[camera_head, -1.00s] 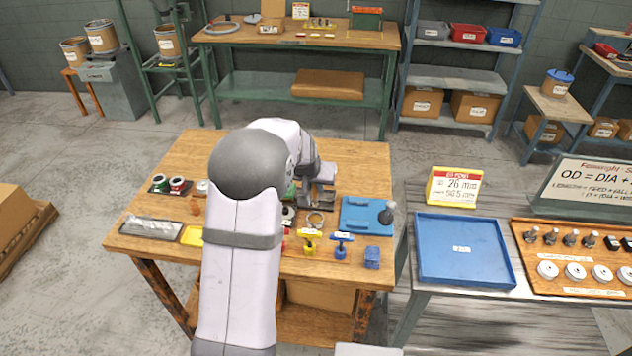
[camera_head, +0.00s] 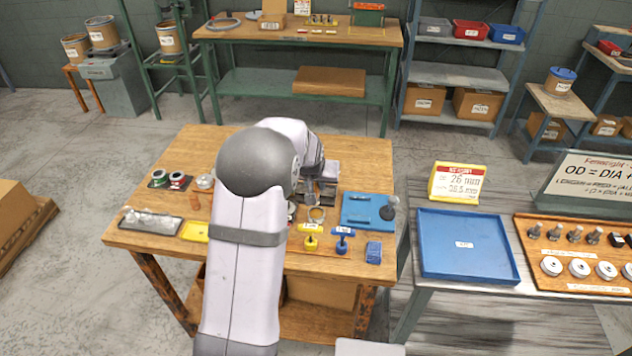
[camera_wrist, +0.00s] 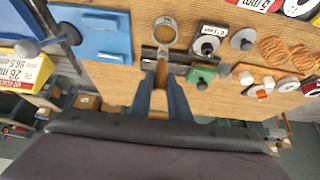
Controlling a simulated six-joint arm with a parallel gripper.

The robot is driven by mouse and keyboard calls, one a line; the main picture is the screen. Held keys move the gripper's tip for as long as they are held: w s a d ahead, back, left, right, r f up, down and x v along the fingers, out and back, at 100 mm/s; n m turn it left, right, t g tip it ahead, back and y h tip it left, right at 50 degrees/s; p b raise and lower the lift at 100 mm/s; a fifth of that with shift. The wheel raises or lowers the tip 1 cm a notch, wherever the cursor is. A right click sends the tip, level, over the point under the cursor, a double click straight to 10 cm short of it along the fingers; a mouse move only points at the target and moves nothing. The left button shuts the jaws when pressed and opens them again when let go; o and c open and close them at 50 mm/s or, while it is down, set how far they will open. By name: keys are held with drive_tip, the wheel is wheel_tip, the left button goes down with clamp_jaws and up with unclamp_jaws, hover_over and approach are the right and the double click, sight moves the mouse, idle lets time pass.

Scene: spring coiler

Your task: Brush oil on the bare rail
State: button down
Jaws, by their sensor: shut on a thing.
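My gripper (camera_wrist: 160,100) is shut on a slim brown handle (camera_wrist: 161,75), which looks like a brush; its far end meets the dark metal in the picture, and I cannot tell whether it touches. A dark grey metal bar, seemingly the rail (camera_wrist: 180,57), lies crosswise just past the fingertips. In the head view my arm hides much of the table's middle. No oil film can be made out.
Yellow (camera_head: 310,242) and blue (camera_head: 343,244) handled items and a blue block (camera_head: 373,253) stand in front. A green block (camera_wrist: 203,75) sits close beside the gripper.

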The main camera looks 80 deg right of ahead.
sight(316, 190)
drive_tip(key=shift+f+b, duration=0.85)
drive_tip(key=shift+f, duration=0.7)
drive_tip(key=shift+a+f+b, duration=0.1)
drive_tip(key=shift+f+b, duration=0.75)
drive_tip(key=shift+f, duration=0.15)
idle(2.8)
drive_tip(key=shift+r, duration=0.1)
drive_tip(key=shift+r+p, duration=1.6)
drive_tip(key=shift+r, duration=0.65)
drive_tip(key=shift+d, duration=0.2)
drive_tip(key=w+d+r+p, duration=0.2)
drive_tip(key=w+d+p, duration=0.3)
drive_tip(key=w+d, duration=0.2)
drive_tip(key=d, duration=0.2)
drive_tip(key=shift+d+r, duration=0.15)
drive_tip(key=shift+d, duration=0.25)
